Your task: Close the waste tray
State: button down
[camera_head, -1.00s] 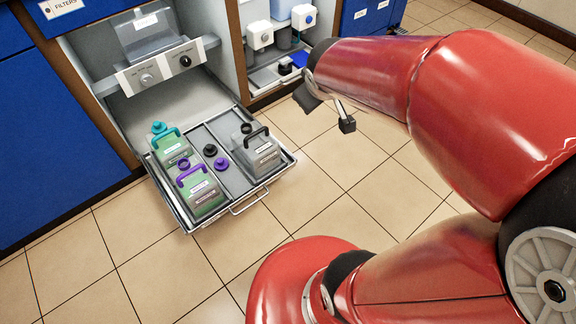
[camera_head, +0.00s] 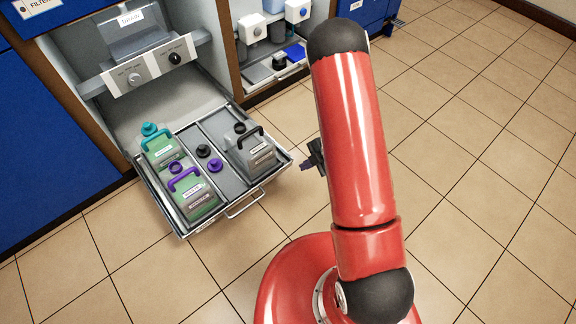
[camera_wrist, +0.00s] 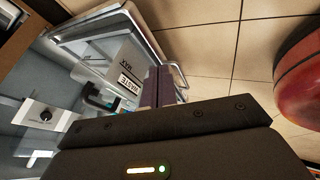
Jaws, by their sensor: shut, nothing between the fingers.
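The waste tray (camera_head: 226,171) is pulled out of the lower bay, low over the floor. It holds green-filled bottles with a teal handle (camera_head: 160,148) and a purple handle (camera_head: 192,192), and a grey bottle (camera_head: 256,153) with a black handle. Its wire pull handle (camera_head: 244,203) is on the front edge. My gripper (camera_head: 307,165) is to the right of the tray, apart from it in the head view and partly hidden by my arm. In the wrist view my gripper (camera_wrist: 160,86) is shut and empty, with the tray's front corner (camera_wrist: 172,62) behind the fingers.
Loose black and purple caps (camera_head: 215,165) lie in the tray's middle. Above it is a drain unit with a two-knob panel (camera_head: 155,66). A neighbouring open bay (camera_head: 275,62) holds white-topped pumps. Blue cabinets (camera_head: 55,140) stand at left. Tiled floor (camera_head: 480,150) is clear at right.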

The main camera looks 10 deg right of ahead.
jog(key=b, duration=0.1)
send_near(272, 173)
notch_tip(272, 173, down, 4)
jog(key=a, duration=0.2)
jog(key=shift+w+a, duration=0.3)
jog(key=shift+w, duration=0.25)
